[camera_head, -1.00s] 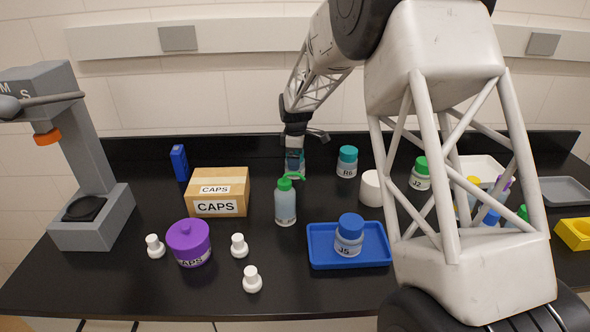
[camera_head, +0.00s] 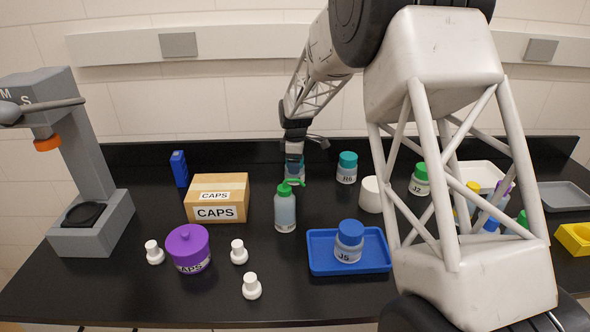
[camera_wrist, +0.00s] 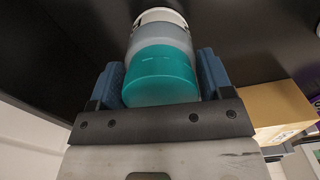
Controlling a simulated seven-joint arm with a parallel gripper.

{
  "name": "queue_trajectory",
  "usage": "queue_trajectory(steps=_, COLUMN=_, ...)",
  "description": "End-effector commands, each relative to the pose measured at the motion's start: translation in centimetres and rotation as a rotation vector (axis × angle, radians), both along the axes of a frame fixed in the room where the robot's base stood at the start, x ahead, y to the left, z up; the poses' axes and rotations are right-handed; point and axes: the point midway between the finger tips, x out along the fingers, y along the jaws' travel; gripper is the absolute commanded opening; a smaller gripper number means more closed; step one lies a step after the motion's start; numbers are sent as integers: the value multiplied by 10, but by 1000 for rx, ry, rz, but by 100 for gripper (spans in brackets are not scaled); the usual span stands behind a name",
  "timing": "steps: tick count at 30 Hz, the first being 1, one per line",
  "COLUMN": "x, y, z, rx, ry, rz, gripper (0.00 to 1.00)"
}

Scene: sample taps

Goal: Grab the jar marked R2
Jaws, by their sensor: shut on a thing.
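A jar with a teal lid and grey body (camera_wrist: 162,75) sits between the two blue fingers of my gripper (camera_head: 294,170). The fingers are shut on the sides of its lid. In the head view that jar is largely hidden by the fingers and by a green-capped bottle (camera_head: 285,210) in front of it. Its label does not show, so I cannot read whether it says R2. Another teal-lidded jar, marked R6 (camera_head: 347,168), stands upright on the table to the right of my gripper, apart from it.
A blue tray (camera_head: 375,262) holds a blue-lidded jar marked J5 (camera_head: 349,242). A CAPS box (camera_head: 217,197), a purple CAPS jar (camera_head: 188,250) and white stoppers (camera_head: 251,286) are at left. A white cylinder (camera_head: 371,195) and jar J2 (camera_head: 420,180) stand right, near my arm.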

Motion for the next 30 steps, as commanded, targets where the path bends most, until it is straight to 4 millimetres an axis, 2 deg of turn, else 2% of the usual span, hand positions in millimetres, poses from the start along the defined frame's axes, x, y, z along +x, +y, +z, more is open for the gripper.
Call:
queue_trajectory(steps=8, x=1, y=0, z=15, rx=1, ry=-2, rz=0, gripper=34)
queue_trajectory(steps=21, x=0, y=0, z=78, rx=1, ry=-2, rz=0, gripper=34)
queue_trajectory(steps=30, x=0, y=0, z=99, rx=0, ry=0, rz=0, gripper=34)
